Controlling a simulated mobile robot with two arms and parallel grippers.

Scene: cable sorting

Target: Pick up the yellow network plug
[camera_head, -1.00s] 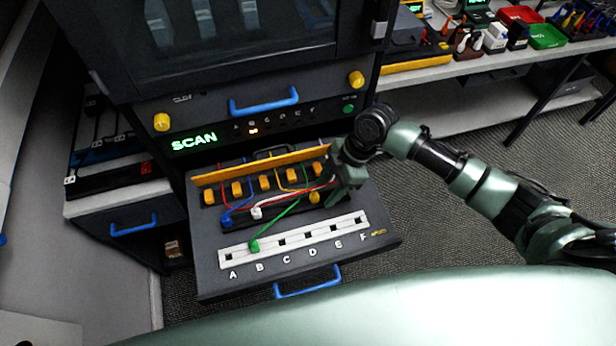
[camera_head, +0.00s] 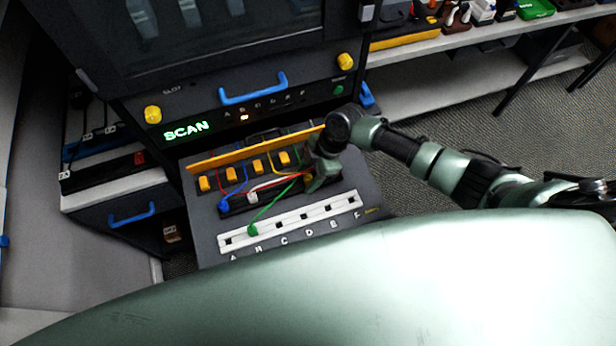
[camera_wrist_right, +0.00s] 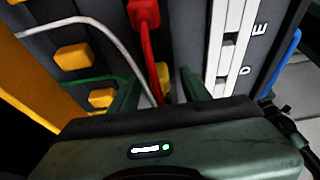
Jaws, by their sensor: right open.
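The yellow network plug (camera_wrist_right: 164,74) shows only in part in the right wrist view, a small yellow patch beside the red cable, between my fingers. In the head view it is hidden behind my right gripper (camera_head: 316,182). My right gripper is open, low over the right end of the plug row in the drawer; its two green fingers (camera_wrist_right: 158,90) stand either side of the yellow patch and the red cable. I cannot tell whether they touch the plug. A red plug (camera_wrist_right: 143,13) lies just beyond the fingertips. My left gripper is not in view.
A blue plug (camera_head: 224,204), a white plug (camera_head: 253,196) and a green plug (camera_head: 252,230) lie left of my gripper. A white lettered socket strip (camera_head: 290,222) runs in front. Yellow clips (camera_head: 231,174) and a yellow bar (camera_head: 235,153) stand behind.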

